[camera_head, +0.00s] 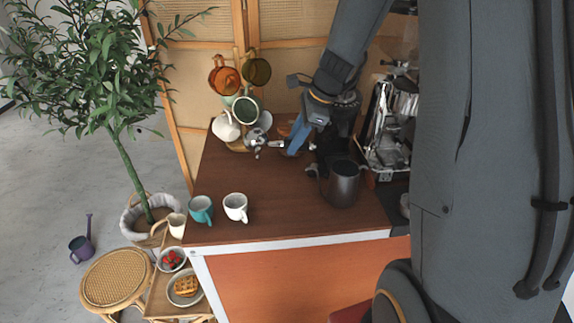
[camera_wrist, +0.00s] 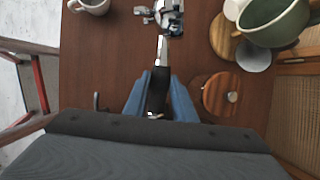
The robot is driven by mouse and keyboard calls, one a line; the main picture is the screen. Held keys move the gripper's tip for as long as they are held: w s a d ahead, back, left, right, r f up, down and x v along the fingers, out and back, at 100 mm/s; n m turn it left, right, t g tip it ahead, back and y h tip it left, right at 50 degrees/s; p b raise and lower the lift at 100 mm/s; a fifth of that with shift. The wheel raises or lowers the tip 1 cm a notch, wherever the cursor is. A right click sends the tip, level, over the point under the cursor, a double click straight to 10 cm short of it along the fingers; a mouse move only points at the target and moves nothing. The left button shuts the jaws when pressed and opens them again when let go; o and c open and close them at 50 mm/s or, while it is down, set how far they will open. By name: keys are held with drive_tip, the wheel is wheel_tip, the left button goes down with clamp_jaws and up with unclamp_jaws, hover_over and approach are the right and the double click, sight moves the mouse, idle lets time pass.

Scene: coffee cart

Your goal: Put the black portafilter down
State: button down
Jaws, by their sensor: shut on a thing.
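The portafilter (camera_head: 257,142) has a shiny metal head and a black handle. In the wrist view its metal head (camera_wrist: 167,14) points away from my gripper, at the top of the picture. My gripper (camera_head: 293,147) has blue fingers and is low over the right-hand middle of the brown cart top (camera_head: 270,195). In the wrist view the fingers of my gripper (camera_wrist: 159,92) are shut on the black handle, one on each side. The portafilter lies roughly level, close to the cart top. I cannot tell whether it touches the wood.
A mug tree (camera_head: 239,66) with several mugs stands just behind the portafilter head. A dark pitcher (camera_head: 343,187) and the silver espresso machine (camera_head: 387,130) are to the right. White (camera_head: 235,206) and teal (camera_head: 201,209) cups stand at the front left. The middle of the top is clear.

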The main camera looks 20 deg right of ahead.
drive_tip(key=shift+f+p, duration=0.6)
drive_tip(key=shift+f, duration=3.35)
drive_tip(key=shift+f, duration=0.25)
drive_tip(key=c, duration=1.5)
unclamp_jaws()
drive_tip(key=shift+s, duration=0.1)
drive_tip(key=shift+r, duration=0.15)
drive_tip(key=shift+r, duration=0.3)
drive_tip(key=b+v, duration=0.2)
drive_tip(key=v, duration=0.9)
drive_tip(key=shift+s+d+r+b, duration=0.15)
drive_tip(key=shift+d+r+b, duration=0.1)
drive_tip(key=shift+b, duration=0.1)
